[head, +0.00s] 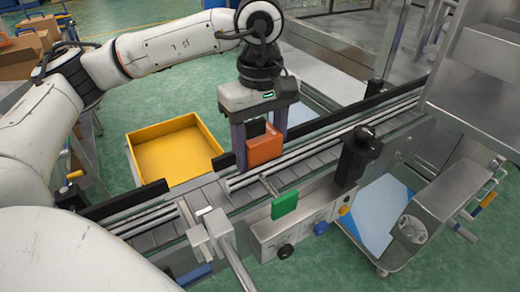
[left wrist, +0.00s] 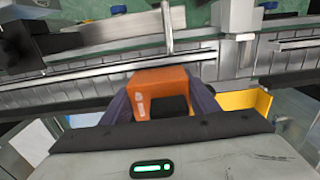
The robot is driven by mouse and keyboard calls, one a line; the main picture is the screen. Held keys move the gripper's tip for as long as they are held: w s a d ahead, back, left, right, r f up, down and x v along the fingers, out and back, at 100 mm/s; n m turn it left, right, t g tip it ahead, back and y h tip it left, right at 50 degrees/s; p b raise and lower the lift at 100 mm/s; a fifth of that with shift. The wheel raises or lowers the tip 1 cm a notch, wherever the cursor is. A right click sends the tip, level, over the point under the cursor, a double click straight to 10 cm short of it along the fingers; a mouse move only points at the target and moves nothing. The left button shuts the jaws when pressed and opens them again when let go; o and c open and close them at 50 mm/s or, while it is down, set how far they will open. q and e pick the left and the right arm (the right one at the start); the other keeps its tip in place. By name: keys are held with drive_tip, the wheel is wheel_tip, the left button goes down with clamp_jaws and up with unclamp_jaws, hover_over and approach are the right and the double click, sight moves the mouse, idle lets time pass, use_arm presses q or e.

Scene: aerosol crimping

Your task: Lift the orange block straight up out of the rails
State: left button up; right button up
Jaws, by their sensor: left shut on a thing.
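The orange block (head: 265,147) is between the two fingers of my left gripper (head: 260,142), over the conveyor in the head view. The gripper points straight down and is shut on the block. In the left wrist view the block (left wrist: 158,92) sits between the dark fingers, with a black patch on its face. The conveyor rails (head: 310,140) run diagonally below and beside the block. I cannot tell whether the block's bottom is between the rails or above them. My right gripper is not in view.
A yellow bin (head: 175,152) stands behind the conveyor. A metal fixture (head: 212,235) is at the lower left, and a steel machine (head: 480,80) is at the right.

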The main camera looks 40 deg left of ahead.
sight(260, 120)
use_arm(q)
drive_tip(key=shift+r+p, duration=0.8)
drive_tip(key=shift+r, duration=0.65)
drive_tip(key=shift+r+p, duration=0.3)
drive_tip(key=shift+r, duration=0.75)
drive_tip(key=shift+c, duration=0.5)
